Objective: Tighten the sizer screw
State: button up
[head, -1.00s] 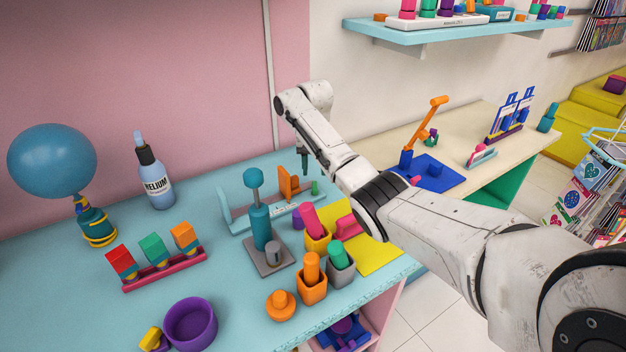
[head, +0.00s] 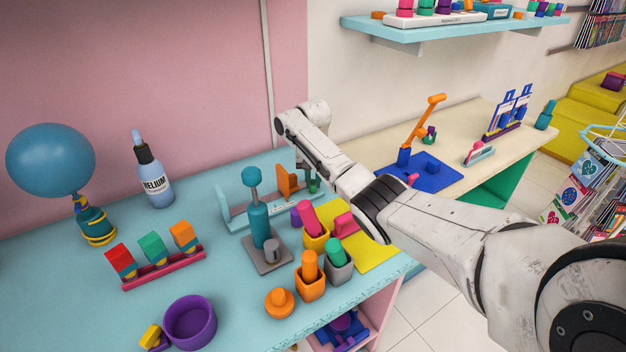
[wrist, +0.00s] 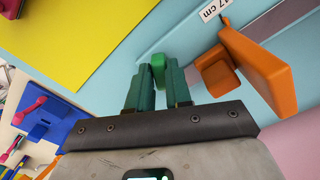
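The sizer is a light blue rail (head: 237,219) on the turquoise table, with an upright orange plate (head: 287,182). The plate is large at the right of the wrist view (wrist: 262,68), with a "17 cm" label beside it. The green screw (wrist: 158,70) sits at the sizer's right end, beside the orange plate. My gripper (head: 314,184) points down over that end. In the wrist view its two teal fingers (wrist: 158,75) stand on either side of the screw, with only a narrow gap. I cannot tell whether they press on it.
A teal pump (head: 259,215) on a grey base stands in front of the sizer. Pots with pink, orange and green pegs (head: 313,270) stand near the table's front, by a yellow mat (head: 378,256).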

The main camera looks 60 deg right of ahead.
grip_shut()
jog(key=shift+m, duration=0.3)
jog(key=m+p, duration=0.1)
jog(key=m, duration=0.1)
jog(key=shift+w+a+m+p, duration=0.1)
jog(key=shift+w+m+p, duration=0.05)
jog(key=shift+m+p, duration=0.2)
jog(key=m, duration=0.3)
jog(key=shift+w+m, duration=0.1)
jog(key=shift+m, duration=0.15)
jog(key=m, duration=0.4)
jog(key=shift+m, duration=0.4)
jog(key=shift+o, duration=2.4)
grip_release()
jog(key=shift+r, duration=0.1)
